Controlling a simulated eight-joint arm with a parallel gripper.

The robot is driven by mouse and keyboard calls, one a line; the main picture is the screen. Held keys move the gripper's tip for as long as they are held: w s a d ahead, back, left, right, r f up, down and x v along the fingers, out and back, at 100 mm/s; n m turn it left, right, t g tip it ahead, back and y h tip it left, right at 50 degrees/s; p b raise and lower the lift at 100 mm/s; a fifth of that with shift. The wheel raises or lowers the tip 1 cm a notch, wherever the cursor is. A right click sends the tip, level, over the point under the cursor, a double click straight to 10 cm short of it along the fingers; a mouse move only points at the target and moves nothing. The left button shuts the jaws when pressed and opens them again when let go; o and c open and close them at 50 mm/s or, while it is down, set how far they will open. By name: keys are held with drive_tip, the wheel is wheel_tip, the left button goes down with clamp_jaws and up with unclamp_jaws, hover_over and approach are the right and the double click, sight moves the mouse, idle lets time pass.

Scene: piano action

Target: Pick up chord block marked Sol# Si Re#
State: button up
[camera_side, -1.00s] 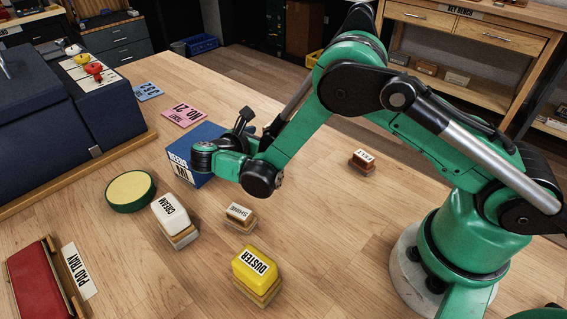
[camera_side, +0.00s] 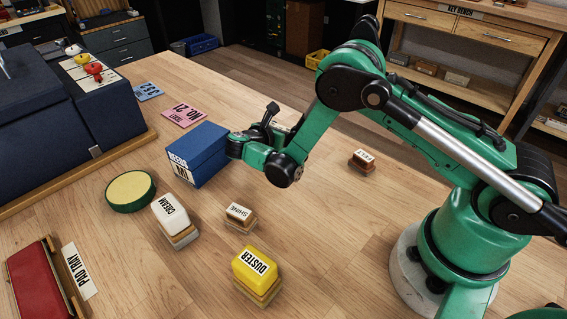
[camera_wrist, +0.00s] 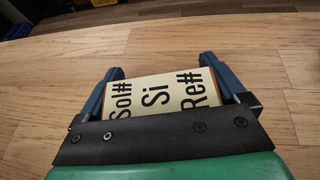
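The chord block (camera_wrist: 155,93) shows in the wrist view, cream on top with brown edges and marked Sol# Si Re# in black. It sits between the two blue-grey fingers of my gripper (camera_wrist: 162,82), which are close against its left and right sides. My gripper looks shut on it. I cannot tell whether the block is clear of the table.
The blue box (camera_side: 203,154) stands close left of my gripper. Blocks marked CREAM (camera_side: 170,211), SHINE (camera_side: 239,213) and DUSTER (camera_side: 255,268) stand nearer the camera, with a round pad (camera_side: 130,190). The FELT block (camera_side: 363,160) lies right. The table behind my wrist is mostly clear.

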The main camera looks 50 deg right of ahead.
drive_tip(key=shift+c, duration=1.4)
drive_tip(key=shift+r, duration=0.2)
